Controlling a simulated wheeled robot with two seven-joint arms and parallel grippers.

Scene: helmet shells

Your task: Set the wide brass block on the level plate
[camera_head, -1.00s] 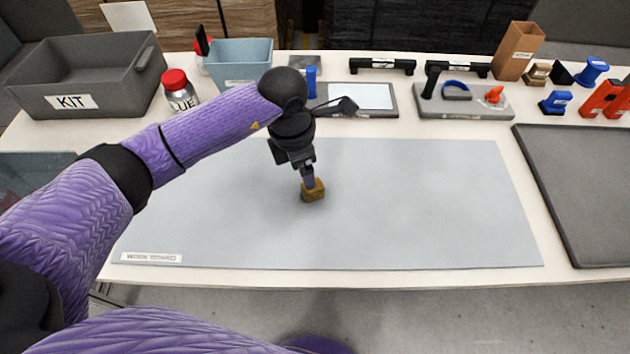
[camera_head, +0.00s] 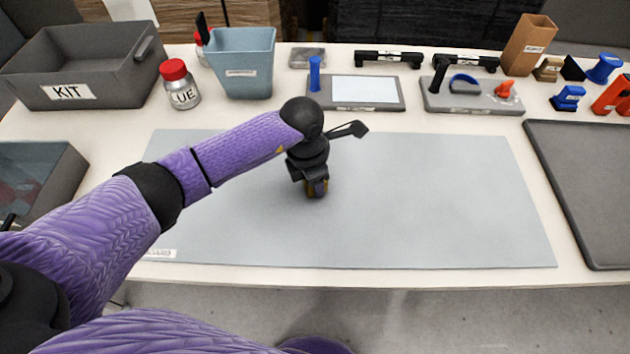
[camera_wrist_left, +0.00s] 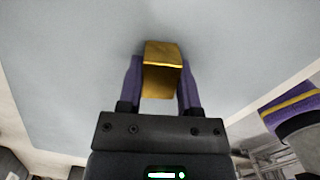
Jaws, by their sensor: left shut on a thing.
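My left gripper (camera_head: 316,184) is over the middle of the grey work board and points down. It is shut on a brass block (camera_head: 317,191), mostly hidden under the gripper in the head view. In the left wrist view the brass block (camera_wrist_left: 162,70) sits between the two purple fingers (camera_wrist_left: 160,85). I cannot tell from these views how far it is above the board. A grey plate with a white panel and a blue post (camera_head: 393,105) lies behind the board; I cannot tell if it is the level plate. My right gripper is not in view.
The work board (camera_head: 440,200) is otherwise clear. Behind it stand a KIT bin (camera_head: 110,90), a red-capped jar (camera_head: 180,88), a blue-grey bin (camera_head: 243,65) and a fixture plate (camera_head: 470,100). Another brass-coloured block (camera_head: 548,69) stands at the back right. A dark tray (camera_head: 590,190) lies right.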

